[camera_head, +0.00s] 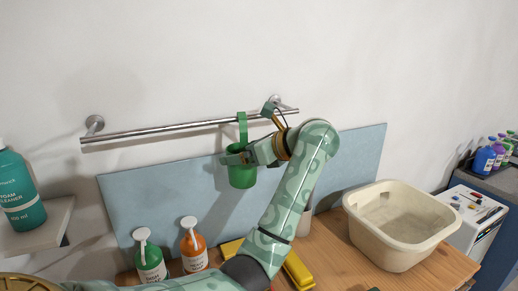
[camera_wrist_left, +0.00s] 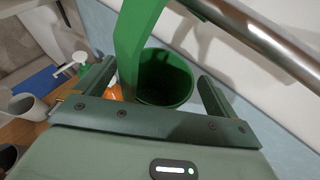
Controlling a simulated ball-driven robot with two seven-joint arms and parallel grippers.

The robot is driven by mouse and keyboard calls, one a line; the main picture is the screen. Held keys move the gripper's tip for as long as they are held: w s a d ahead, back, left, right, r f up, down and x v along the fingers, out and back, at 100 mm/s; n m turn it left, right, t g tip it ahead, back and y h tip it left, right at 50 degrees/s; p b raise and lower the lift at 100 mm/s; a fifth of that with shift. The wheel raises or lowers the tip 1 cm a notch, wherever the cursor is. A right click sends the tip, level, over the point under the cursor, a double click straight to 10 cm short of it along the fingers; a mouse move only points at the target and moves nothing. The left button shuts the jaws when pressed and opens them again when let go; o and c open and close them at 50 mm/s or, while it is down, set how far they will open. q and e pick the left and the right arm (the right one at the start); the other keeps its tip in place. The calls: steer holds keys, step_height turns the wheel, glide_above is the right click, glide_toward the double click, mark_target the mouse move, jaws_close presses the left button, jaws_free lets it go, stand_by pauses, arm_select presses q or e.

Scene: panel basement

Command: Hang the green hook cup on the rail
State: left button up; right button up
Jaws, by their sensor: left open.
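The green hook cup (camera_head: 242,180) hangs upright below the metal rail (camera_head: 165,130). Its flat green strap rises to the rail's height right of the rail's middle, and its top appears to sit over the bar. In the left wrist view the cup (camera_wrist_left: 165,80) shows its round open mouth, with the strap at its left; the strap's top is cut off. My left gripper (camera_head: 236,158) is at the cup's upper part. Its fingers (camera_wrist_left: 155,82) stand apart on either side of the cup, with visible gaps. My right gripper is not in view.
A blue panel (camera_head: 140,200) lines the wall behind. A green bottle (camera_head: 150,262) and an orange bottle (camera_head: 194,250) stand below on the wooden counter. A cream basin (camera_head: 400,248) is at the right. A teal cleaner bottle (camera_head: 17,190) stands on a shelf at the left.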

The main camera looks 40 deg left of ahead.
arm_select(q)
steer(key=s+v, duration=0.1)
steer(key=v, duration=1.5)
steer(key=shift+w, duration=0.5)
steer(key=shift+d, duration=0.1)
